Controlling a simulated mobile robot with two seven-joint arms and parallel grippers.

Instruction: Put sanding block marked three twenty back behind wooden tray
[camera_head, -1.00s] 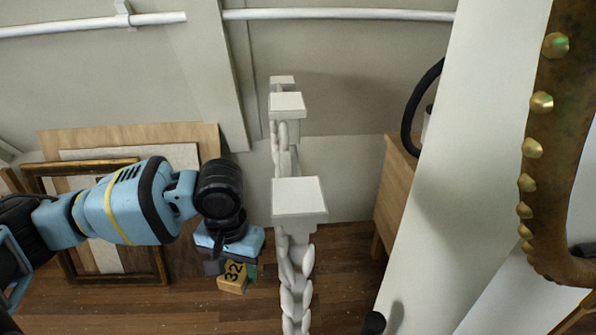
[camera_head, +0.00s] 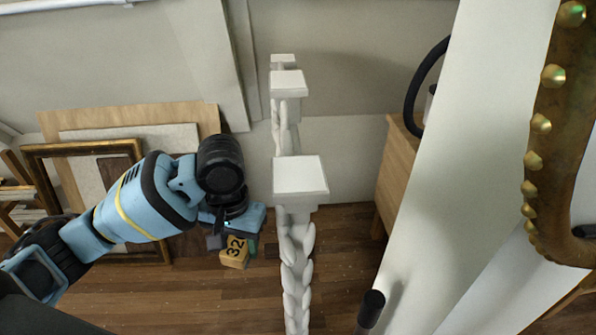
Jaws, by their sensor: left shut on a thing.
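My left gripper (camera_head: 227,240) points downward at the left of the view, its blue arm coming in from the left. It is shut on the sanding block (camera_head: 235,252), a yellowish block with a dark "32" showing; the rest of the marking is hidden. A green part shows beside the block. The block is held in front of the wooden floor. I cannot make out the wooden tray in this view. My right gripper cannot be made out.
A white carved post row (camera_head: 300,178) stands just right of the held block. Framed panels (camera_head: 65,160) lean on the wall behind my left arm. A wooden cabinet (camera_head: 396,180) stands right of the posts. A gilt curved piece (camera_head: 548,150) fills the right edge.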

